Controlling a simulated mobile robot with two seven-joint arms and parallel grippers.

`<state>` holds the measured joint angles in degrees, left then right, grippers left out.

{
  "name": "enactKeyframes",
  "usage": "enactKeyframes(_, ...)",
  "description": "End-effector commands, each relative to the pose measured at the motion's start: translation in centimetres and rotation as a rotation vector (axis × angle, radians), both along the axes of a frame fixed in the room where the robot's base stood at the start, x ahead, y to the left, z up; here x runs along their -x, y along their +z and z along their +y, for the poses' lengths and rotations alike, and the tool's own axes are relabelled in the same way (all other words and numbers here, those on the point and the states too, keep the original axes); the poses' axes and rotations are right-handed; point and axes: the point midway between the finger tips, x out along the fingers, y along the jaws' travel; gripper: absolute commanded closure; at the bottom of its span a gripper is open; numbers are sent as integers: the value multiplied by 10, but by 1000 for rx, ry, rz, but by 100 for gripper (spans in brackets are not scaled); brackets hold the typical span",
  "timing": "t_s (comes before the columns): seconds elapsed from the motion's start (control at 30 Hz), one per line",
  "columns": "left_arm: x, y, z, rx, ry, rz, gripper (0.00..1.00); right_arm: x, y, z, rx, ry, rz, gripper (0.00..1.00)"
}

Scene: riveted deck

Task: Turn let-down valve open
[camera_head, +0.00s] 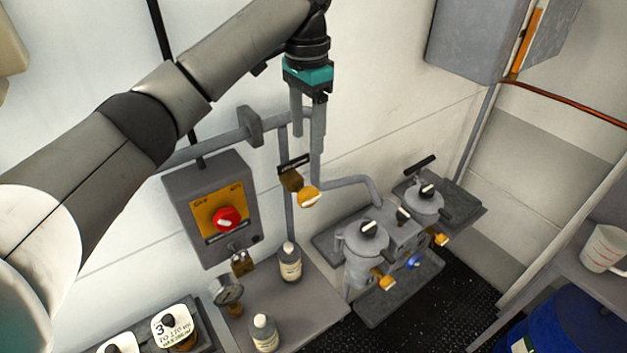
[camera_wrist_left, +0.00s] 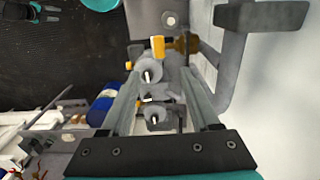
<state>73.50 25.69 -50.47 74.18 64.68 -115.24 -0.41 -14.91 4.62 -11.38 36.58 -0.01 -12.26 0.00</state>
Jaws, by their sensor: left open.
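A brass valve (camera_head: 291,180) with a yellow handle (camera_head: 308,197) sits on the wall pipework, below a small dark label plate (camera_head: 293,164). I take it for the let-down valve, but the label is too small to read. In the left wrist view the yellow handle (camera_wrist_left: 157,47) and brass body (camera_wrist_left: 186,43) show beyond the fingertips. My left gripper (camera_head: 308,134) points down above the valve in the head view, open, with nothing between its fingers. The fingers (camera_wrist_left: 161,72) show apart in the left wrist view. The handle appears clear of them.
A grey switch box (camera_head: 180,205) with a red knob (camera_head: 227,219) is left of the valve. Bottles (camera_head: 290,262) and a gauge (camera_head: 229,291) stand below. Two grey canisters (camera_head: 366,240) with yellow-handled taps are at lower right. A blue drum (camera_head: 560,325) is further right.

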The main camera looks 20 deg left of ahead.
Motion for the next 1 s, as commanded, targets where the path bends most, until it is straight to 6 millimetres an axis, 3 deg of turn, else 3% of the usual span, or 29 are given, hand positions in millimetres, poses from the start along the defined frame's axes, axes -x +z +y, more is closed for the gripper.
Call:
enactKeyframes(0.1, 1, -15, -1, 1, -2, 5, 38, 42, -5, -3, 6, 0, 68, 50)
enactKeyframes(0.23, 1, -33, -2, 4, -4, 5, 38, 64, -5, -4, 9, -1, 103, 50)
enactKeyframes(0.37, 1, -52, -2, 4, -3, 5, 38, 60, -4, -3, 8, 0, 97, 50)
enactKeyframes(0.6, 1, -86, -3, 5, -3, 3, 38, 31, -3, -1, 2, 1, 48, 50)
enactKeyframes(1.0, 1, -140, -1, 0, -1, 2, 38, 38, -3, -1, 4, 1, 60, 50)
